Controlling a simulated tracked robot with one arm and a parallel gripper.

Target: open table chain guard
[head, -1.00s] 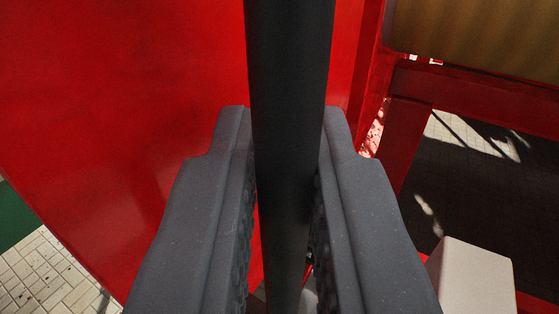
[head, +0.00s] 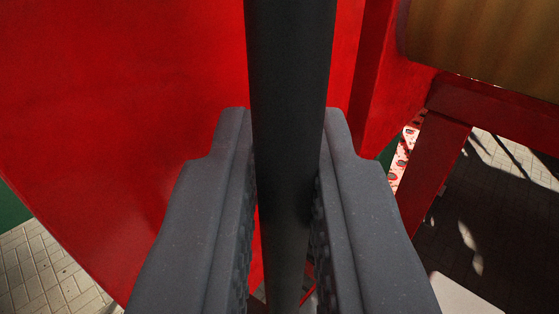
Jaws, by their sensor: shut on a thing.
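My gripper (head: 284,150) is in the middle of the head view, its two grey fingers on either side of a dark upright bar. The gripper is shut on this bar, which looks like the handle (head: 288,60) of the chain guard. Where the handle joins the panel is not visible.
A red frame beam (head: 435,165) and a yellowish-brown roller or panel (head: 490,40) are at the right. A pale block (head: 462,298) shows at the bottom right. Paved floor (head: 45,270) shows at the lower left, with shaded floor at the right.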

